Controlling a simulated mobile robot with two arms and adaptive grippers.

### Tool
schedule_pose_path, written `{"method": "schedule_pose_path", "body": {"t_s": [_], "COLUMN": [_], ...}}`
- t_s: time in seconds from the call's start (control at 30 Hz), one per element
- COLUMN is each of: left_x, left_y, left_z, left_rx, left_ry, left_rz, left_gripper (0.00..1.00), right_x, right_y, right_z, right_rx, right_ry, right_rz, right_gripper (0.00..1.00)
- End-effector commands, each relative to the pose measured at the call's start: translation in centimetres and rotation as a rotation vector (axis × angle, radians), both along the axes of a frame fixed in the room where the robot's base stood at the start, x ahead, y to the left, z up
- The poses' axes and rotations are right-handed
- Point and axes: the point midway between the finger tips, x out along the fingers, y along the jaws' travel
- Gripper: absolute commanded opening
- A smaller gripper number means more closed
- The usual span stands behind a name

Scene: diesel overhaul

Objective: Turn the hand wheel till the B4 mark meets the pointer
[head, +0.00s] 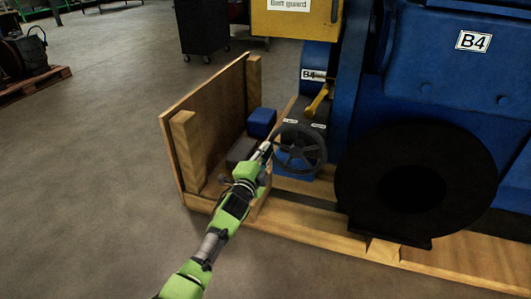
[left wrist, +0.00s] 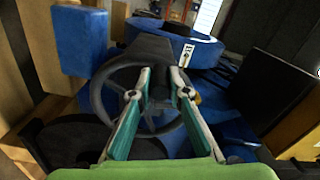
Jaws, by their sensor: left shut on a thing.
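The dark hand wheel (head: 316,152) with spokes stands at the front of a blue housing, left of a large black disc. In the left wrist view its rim (left wrist: 97,98) curves behind my fingers. My left gripper (head: 269,147) is at the wheel's left side, shut on the wheel; in the left wrist view its fingertips (left wrist: 160,76) are at the rim, with a gap between the finger bases. Small white labels (head: 290,121) sit above the wheel, too small to read. I cannot make out the pointer. My right gripper is not in view.
A wooden panel (head: 205,115) stands left of my gripper, with a blue block (head: 262,122) beside it. A yellow lever (head: 318,100) is above the wheel. The black disc (head: 415,185) stands close on the right. Floor at the left is open.

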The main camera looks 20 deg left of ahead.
Motion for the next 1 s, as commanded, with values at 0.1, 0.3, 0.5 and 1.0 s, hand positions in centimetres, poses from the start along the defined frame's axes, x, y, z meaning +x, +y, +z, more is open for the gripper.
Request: {"method": "schedule_pose_path", "body": {"t_s": [0.1,0.3,0.5,1.0], "left_x": [-0.1,0.0,-0.4,-8.6], "left_y": [0.0,0.0,0.0,0.3], "left_z": [-0.3,-0.1,-0.1,-0.2], "left_rx": [0.0,0.001,0.002,0.002], "left_ry": [0.005,0.002,0.001,0.003], "left_rz": [0.0,-0.001,-0.001,-0.001], "left_gripper": [0.33,0.33,0.33,0.33], "right_x": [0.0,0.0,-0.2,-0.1], "right_y": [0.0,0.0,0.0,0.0], "right_z": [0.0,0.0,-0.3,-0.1], "right_rx": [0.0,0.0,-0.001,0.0], "right_ry": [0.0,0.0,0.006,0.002], "right_rz": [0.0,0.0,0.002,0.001], "right_gripper": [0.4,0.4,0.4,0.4]}}
